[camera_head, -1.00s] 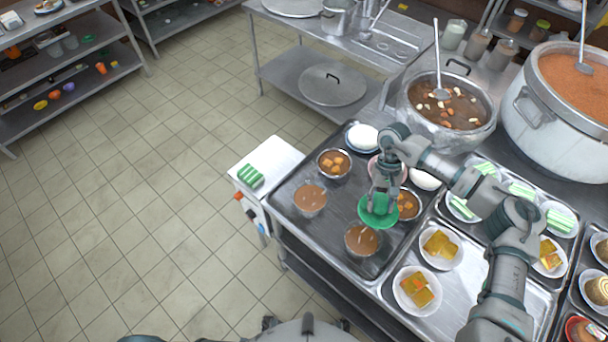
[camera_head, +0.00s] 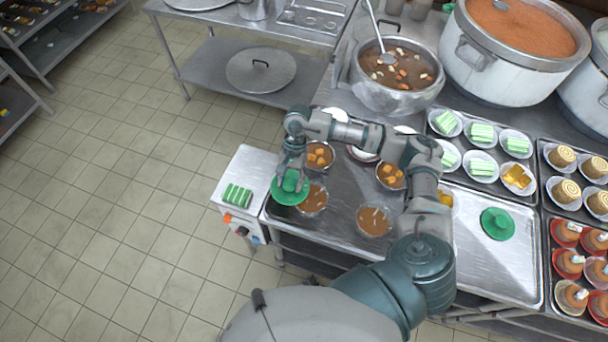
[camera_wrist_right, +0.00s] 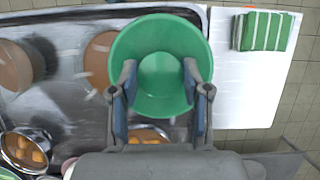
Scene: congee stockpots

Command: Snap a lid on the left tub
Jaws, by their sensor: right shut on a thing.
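My right gripper (camera_head: 292,172) is shut on a green lid (camera_head: 283,195), which also fills the middle of the right wrist view (camera_wrist_right: 160,95). The lid is held at the left end of the tray, near the white cabinet. The left tub (camera_head: 314,203), a round bowl of brown congee, is just right of the lid. In the wrist view the lid overlaps the tub's edge (camera_wrist_right: 97,62), offset toward the cabinet. The right tub (camera_head: 374,220) stands further right, uncovered. A second green lid (camera_head: 497,223) lies on the tray at right. My left gripper is not in view.
Bowls with orange cubes (camera_head: 319,156) stand behind the tubs. A white cabinet (camera_head: 245,172) with a green striped cloth (camera_head: 237,194) adjoins the tray's left end. A stockpot with a ladle (camera_head: 397,78) stands behind. Trays of small dishes fill the right side.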

